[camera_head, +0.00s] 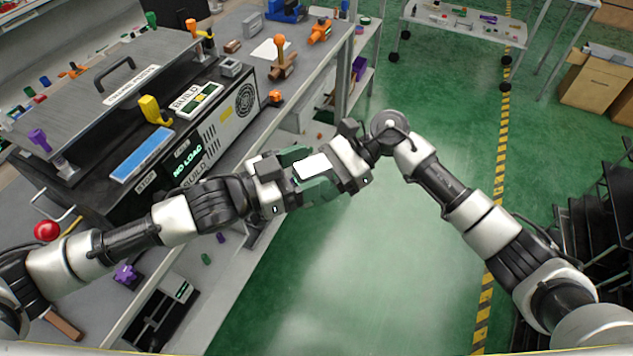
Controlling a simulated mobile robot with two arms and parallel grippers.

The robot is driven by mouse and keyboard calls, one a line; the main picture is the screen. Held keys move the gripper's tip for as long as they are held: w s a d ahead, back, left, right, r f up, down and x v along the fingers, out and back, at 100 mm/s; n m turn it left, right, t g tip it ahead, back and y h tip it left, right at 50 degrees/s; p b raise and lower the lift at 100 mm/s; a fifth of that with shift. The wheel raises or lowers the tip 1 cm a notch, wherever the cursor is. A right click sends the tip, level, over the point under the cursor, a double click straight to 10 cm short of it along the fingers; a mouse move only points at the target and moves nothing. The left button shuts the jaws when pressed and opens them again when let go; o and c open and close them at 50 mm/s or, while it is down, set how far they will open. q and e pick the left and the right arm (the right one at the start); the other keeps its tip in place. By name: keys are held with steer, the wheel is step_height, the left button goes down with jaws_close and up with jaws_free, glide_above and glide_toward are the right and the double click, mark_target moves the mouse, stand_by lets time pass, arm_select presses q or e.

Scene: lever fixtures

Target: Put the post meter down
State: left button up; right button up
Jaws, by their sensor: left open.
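The block's underside is hidden.
A dark machine with a printed panel reading NO LOAD (188,161) stands on the grey bench (218,282). It carries a yellow lever (154,110), a blue bar (141,155) and a purple lever (40,140). A red knob (47,231) is at left. The green floor (345,260) is clear.

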arm_select(q)
steer(key=v, duration=1.2)
steer(key=w+a+f+n+t+y, duration=0.25)
steer(key=w+f, duration=0.25)
steer(key=f, duration=0.3)
steer(key=w+a+f+n+t+y, duration=0.1)
steer(key=w+a+f+n+y, duration=0.3)
steer(key=f, duration=0.5)
steer(key=s+a+f+n+g+y, duration=0.1)
steer(key=s+a+f+y, duration=0.15)
steer(key=f, duration=0.75)
steer(key=s+a+f+n+g+y, duration=0.1)
steer(key=s+a+f+n+y, duration=0.15)
steer(key=f, duration=0.85)
steer(key=s+a+f+g+y, duration=0.2)
steer(key=s+f+g+y, duration=0.2)
steer(key=s+f, duration=1.15)
steer(key=s+d+f+g, duration=0.1)
steer(key=s+f+g, duration=0.1)
steer(key=s, duration=0.8)
steer(key=s+d+f+g, duration=0.1)
steer(key=s+f+g, duration=0.1)
steer(key=s, duration=0.9)
steer(key=shift+d+f+g, duration=0.35)
steer(key=shift+f, duration=0.05)
